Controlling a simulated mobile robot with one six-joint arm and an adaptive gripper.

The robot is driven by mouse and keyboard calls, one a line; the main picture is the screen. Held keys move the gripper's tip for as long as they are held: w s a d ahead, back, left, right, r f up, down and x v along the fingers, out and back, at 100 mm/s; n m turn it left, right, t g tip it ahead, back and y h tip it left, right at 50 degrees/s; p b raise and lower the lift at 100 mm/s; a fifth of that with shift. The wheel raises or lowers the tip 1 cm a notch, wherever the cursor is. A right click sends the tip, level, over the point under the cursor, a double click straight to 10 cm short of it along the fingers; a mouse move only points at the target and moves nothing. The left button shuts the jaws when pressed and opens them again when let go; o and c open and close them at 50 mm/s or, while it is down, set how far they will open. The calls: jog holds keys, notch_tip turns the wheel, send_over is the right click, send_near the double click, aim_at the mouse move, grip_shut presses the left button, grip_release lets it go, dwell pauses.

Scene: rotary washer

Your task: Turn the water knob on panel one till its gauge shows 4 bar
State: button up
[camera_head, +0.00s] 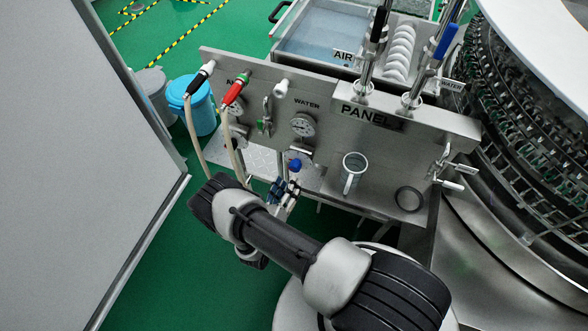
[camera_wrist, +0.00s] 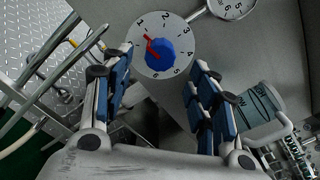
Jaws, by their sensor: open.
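The blue water knob (camera_head: 295,165) sticks out below the water gauge (camera_head: 303,125) on panel one (camera_head: 385,135). In the head view the gauge is too small to read. My gripper (camera_wrist: 157,78) is open and empty. Its fingertips are either side of the space just below the knob, apart from it.
Hoses with red (camera_head: 234,92) and black fittings hang at the left. The rotary washer (camera_head: 525,150) stands at the right. A large grey panel (camera_head: 75,160) fills the left.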

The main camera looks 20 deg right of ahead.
aim_at(294, 170)
jog(key=x, duration=0.7)
jog(key=shift+b, duration=0.4)
jog(key=shift+s, duration=0.1)
jog(key=shift+c, duration=0.6)
jog(key=c, duration=0.9)
